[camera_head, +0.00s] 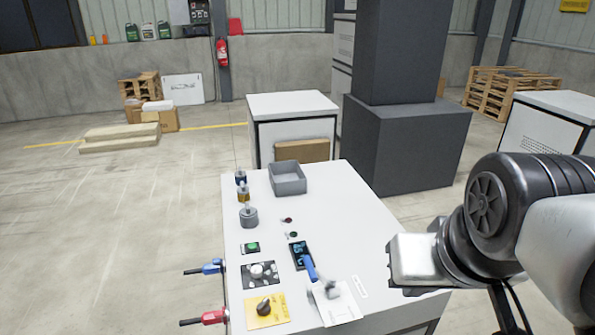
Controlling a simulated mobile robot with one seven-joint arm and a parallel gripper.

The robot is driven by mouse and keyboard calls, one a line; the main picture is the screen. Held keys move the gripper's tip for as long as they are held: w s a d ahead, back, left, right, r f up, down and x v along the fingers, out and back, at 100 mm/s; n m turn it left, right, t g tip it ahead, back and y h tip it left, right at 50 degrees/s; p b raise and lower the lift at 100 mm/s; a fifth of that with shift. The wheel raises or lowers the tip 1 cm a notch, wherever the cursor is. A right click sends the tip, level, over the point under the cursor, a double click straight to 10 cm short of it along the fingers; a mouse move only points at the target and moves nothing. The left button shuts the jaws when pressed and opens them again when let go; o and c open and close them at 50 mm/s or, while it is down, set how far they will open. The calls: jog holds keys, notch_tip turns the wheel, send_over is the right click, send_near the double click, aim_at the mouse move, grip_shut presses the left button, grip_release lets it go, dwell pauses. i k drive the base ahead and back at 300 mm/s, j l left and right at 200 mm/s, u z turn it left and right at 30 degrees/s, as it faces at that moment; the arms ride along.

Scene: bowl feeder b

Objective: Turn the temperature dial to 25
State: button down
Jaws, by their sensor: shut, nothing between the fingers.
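A white table (330,215) carries the controls. A grey knob sits on a dark panel (247,280) with pale marks. In front of it, a black knob (264,307) sits on a yellow panel (281,314). The labels are too small to tell which is the temperature dial or where either points. A dark display (296,248) with blue characters lies to the right; I cannot read its value surely. My gripper (391,270) is shut and empty at the right, apart from the knobs, over the table's right side. Its fingertips show poorly.
A blue-handled tool (309,268) and a white sheet (345,308) lie near the front. Blue (208,268) and red (210,317) handles stick out left. A grey bin (288,187) and small posts, one a grey cylinder (249,219), stand farther back. A dark pillar (405,140) rises behind.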

aim_at(255, 270)
jog(key=l+u, duration=0.1)
jog(key=u, duration=0.9)
jog(key=i+z, duration=0.15)
jog(key=z, duration=0.25)
